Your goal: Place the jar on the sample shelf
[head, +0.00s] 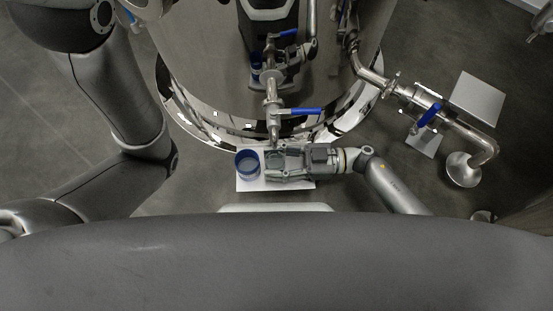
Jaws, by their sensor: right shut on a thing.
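The jar (247,164) is a small round vessel with a blue rim, seen from above in the head view. It is at the left end of a flat white plate (246,185), which looks like the sample shelf, in front of the tank. My right gripper (266,162) comes in from the right over the plate, with its fingertips at the jar's right side, shut on the jar. From above I cannot tell whether the jar touches the plate or hangs over it. My left arm is folded at the left; its gripper is out of view.
A large shiny steel tank (205,70) stands just behind the plate. A valve pipe with a blue handle (290,111) reaches out close above the gripper. Another pipe with a blue-handled valve (429,114) is at the right. Dark floor lies open on both sides.

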